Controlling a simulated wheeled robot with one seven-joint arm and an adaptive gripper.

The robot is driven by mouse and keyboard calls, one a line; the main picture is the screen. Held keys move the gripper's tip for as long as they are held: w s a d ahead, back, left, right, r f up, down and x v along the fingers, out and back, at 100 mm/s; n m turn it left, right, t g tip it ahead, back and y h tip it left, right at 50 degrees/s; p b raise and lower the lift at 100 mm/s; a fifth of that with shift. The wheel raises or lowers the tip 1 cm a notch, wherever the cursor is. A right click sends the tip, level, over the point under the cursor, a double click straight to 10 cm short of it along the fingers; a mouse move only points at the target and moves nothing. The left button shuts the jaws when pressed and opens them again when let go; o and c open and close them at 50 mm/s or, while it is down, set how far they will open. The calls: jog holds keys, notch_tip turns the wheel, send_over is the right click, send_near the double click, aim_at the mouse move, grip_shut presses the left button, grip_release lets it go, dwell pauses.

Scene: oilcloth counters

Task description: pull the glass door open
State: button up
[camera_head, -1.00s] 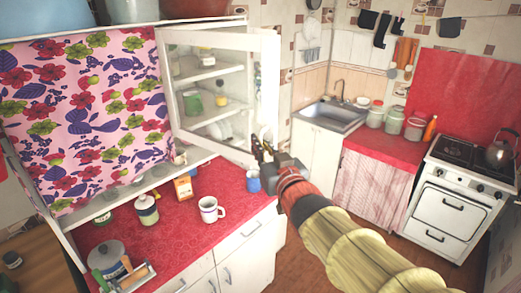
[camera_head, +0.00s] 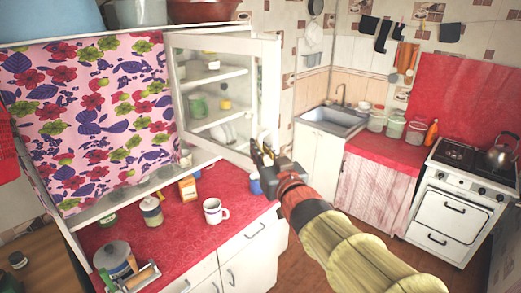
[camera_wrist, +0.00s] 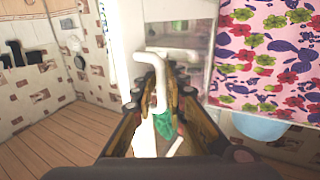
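The glass door (camera_head: 268,80) has a white frame and stands swung out from the white cabinet above the red counter. Shelves with dishes show at and behind its pane. My gripper (camera_head: 264,152) is at the lower part of the door's free edge. In the wrist view, a white bent handle (camera_wrist: 158,75) runs between the two fingers of my gripper (camera_wrist: 161,100). The fingers are close on both sides of it and appear shut on it. A green patch beside the handle shows between the fingers. The exact contact is partly hidden.
A flowered curtain (camera_head: 90,120) covers the cabinet's left part. A white mug (camera_head: 215,211), a jar (camera_head: 151,211) and a lidded pot (camera_head: 112,258) stand on the red counter (camera_head: 190,235). The sink (camera_head: 333,118) and stove (camera_head: 455,200) are to the right, with open floor before them.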

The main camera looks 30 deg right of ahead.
jog(key=s+a, duration=0.2)
jog(key=s, duration=1)
jog(key=shift+w, duration=0.1)
jog(key=s+d+f+m+g+h+b, duration=0.1)
jog(key=s+d+f+g+h, duration=0.1)
jog(key=s+d+f+g, duration=0.35)
jog(key=s+d+f+m+g+h, duration=0.1)
jog(key=s+d+f+g+h, duration=0.15)
jog(key=f, duration=0.55)
jog(key=s+a+f+n+g+y+b, duration=0.2)
jog(key=a+f, duration=0.3)
jog(key=a, duration=0.4)
jog(key=s+a+f+n+g+y+b, duration=0.1)
jog(key=a+f+y, duration=0.4)
jog(key=a, duration=0.5)
jog(key=shift+s+f+n+g+b, duration=0.35)
jog(key=shift+n+g+b, duration=0.2)
jog(key=shift+b, duration=0.6)
